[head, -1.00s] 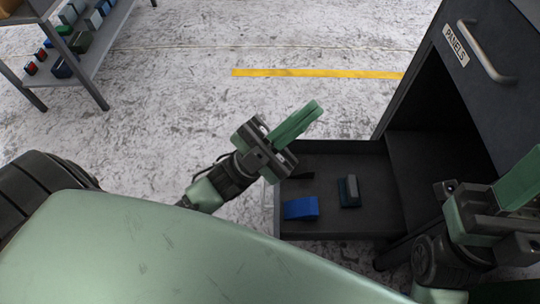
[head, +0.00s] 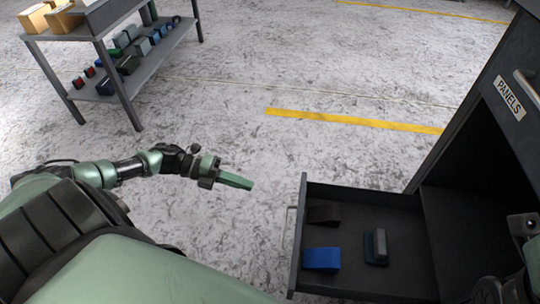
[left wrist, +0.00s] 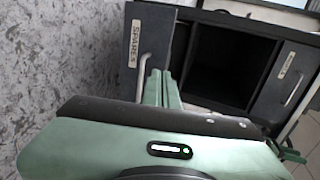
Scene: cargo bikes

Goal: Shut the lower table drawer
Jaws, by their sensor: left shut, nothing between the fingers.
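The lower drawer (head: 297,262) stands open, sticking out to the left from the dark cabinet in the head view. In it lie a blue block (head: 321,259), a dark grey-green block (head: 376,247) and a black block (head: 324,215). My left gripper (head: 236,181) is shut and empty, left of the drawer's front and apart from it, fingers pointing right. In the left wrist view its fingers (left wrist: 160,88) show in front of the drawer front labelled SPARES (left wrist: 149,45), beside its handle (left wrist: 143,78).
The upper drawer front, labelled PANELS (head: 510,98), is above the open one on the right. A grey shelf unit (head: 118,82) with boxes and several small items stands at the upper left. The floor between, with a yellow line (head: 350,121), is clear.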

